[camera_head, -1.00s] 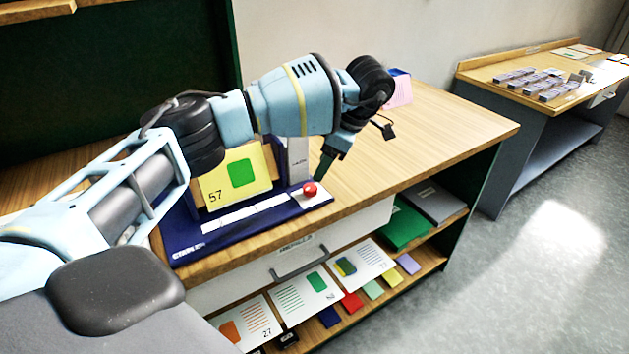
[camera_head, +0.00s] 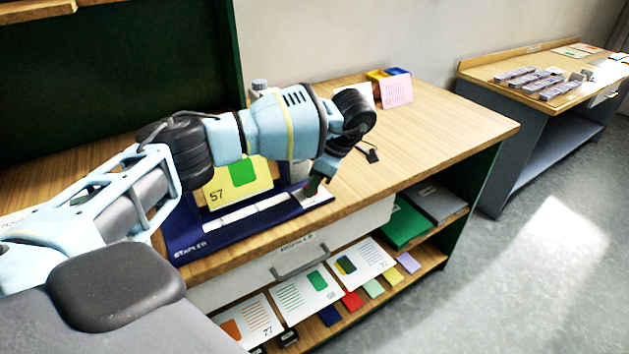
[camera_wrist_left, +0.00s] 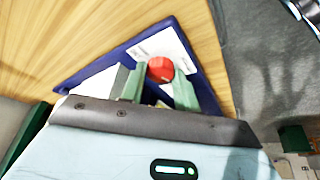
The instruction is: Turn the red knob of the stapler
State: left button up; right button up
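The stapler has a dark blue base (camera_head: 215,238) on the wooden table and carries a yellow card marked 57 with a green square (camera_head: 243,172). Its red knob (camera_wrist_left: 160,69) sits on a white plate at the base's end. My left gripper (camera_head: 312,188) reaches down over that plate and hides most of the knob in the head view. In the left wrist view its two green fingers (camera_wrist_left: 158,85) are apart, one on each side of the knob. Whether they touch it I cannot tell. My right gripper is not in view.
A drawer with a grey handle (camera_head: 300,262) is below the stapler. Lower shelves hold printed cards (camera_head: 305,298), coloured pieces and a green folder (camera_head: 405,226). A pink card (camera_head: 397,91) stands at the back. The tabletop to the right is clear. A second table (camera_head: 500,68) is further right.

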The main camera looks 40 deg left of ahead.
pick_arm(q)
jog(key=c, duration=0.5)
jog(key=shift+o, duration=0.2)
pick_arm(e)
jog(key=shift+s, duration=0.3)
